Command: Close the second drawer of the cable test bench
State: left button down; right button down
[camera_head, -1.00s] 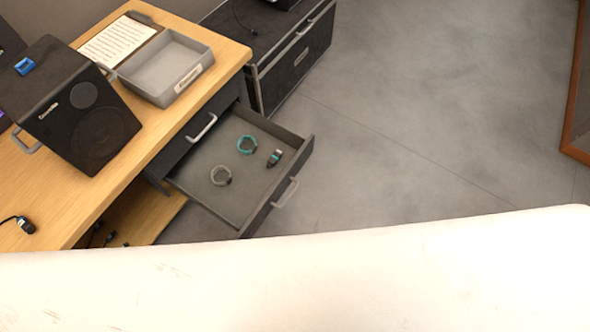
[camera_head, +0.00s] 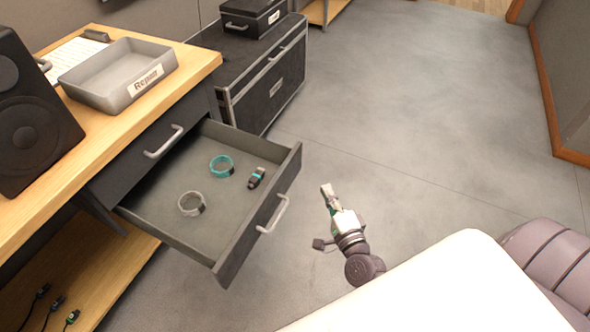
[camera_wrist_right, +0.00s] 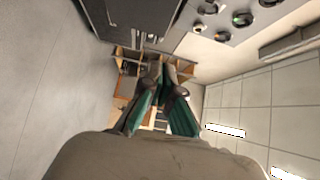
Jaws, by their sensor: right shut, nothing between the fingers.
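The cable test bench (camera_head: 70,185) stands at the left with a wooden top. Its lower, second drawer (camera_head: 248,236) is pulled far out, below a closed upper drawer (camera_head: 135,158). The open drawer's handle (camera_head: 273,214) is on its front, facing right. Inside lie a teal cable coil (camera_head: 221,166), a grey coil (camera_head: 191,204) and a small dark connector (camera_head: 257,178). My right gripper (camera_head: 328,190) is shut and empty, to the right of the drawer front and apart from it. Its closed fingers also show in the right wrist view (camera_wrist_right: 164,72). My left gripper is out of view.
A grey tray (camera_head: 120,80) and a black speaker (camera_head: 30,115) stand on the bench top. A dark case (camera_head: 262,85) with a smaller box (camera_head: 253,18) on it stands behind the drawer. The grey floor (camera_head: 430,110) to the right is clear.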

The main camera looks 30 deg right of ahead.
send_near(297, 153)
jog(key=w+d, duration=0.3)
jog(key=shift+w+a, duration=0.4)
jog(key=shift+w, duration=0.2)
jog(key=shift+w+a, duration=0.45)
jog(key=shift+w, duration=0.15)
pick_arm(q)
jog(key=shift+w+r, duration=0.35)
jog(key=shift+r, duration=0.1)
pick_arm(e)
jog(key=shift+w+a, duration=0.3)
jog(key=shift+w, duration=0.05)
